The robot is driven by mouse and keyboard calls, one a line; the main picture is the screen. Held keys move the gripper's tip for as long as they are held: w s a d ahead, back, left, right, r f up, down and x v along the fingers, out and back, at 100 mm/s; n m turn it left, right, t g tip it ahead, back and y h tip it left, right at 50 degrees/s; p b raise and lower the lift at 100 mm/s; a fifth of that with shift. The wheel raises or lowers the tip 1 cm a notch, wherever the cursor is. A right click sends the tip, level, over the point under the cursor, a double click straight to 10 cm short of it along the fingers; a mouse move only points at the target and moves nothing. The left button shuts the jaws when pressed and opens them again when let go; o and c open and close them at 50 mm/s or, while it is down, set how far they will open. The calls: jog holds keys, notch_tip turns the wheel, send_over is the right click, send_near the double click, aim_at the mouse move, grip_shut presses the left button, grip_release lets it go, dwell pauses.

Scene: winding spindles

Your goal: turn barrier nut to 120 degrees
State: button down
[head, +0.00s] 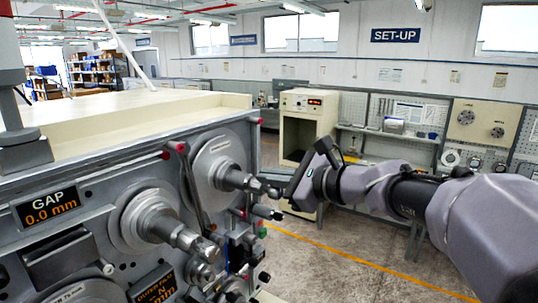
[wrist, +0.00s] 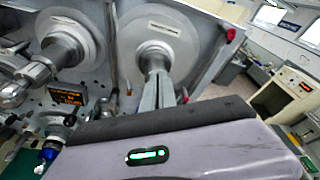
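The grey winding machine carries an upper right spindle with a large round flange (head: 218,165) and a stepped shaft (head: 240,181) pointing at my gripper. A second spindle (head: 168,230) stands lower left. No label I can read says which part is the barrier nut. My gripper (head: 277,191) is at the tip of the upper right spindle, in line with its shaft. In the wrist view my gripper's fingers (wrist: 158,93) overlap the end of that shaft, before its flange (wrist: 158,48). The tip is hidden, so I cannot tell whether they grip it.
A dark display (head: 48,203) reads GAP 0.0 mm. A lever with a red knob (head: 181,147) stands close left of the upper right flange. Smaller fittings (head: 243,250) crowd below. A cream cabinet (head: 306,110) stands behind; open floor (head: 340,262) lies to the right.

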jog(key=shift+f, duration=0.1)
jog(key=shift+r, duration=0.35)
jog(key=shift+d, duration=0.2)
jog(key=v, duration=0.3)
jog(key=f+b+v, duration=0.1)
jog(key=v, duration=0.1)
jog(key=shift+d, duration=0.45)
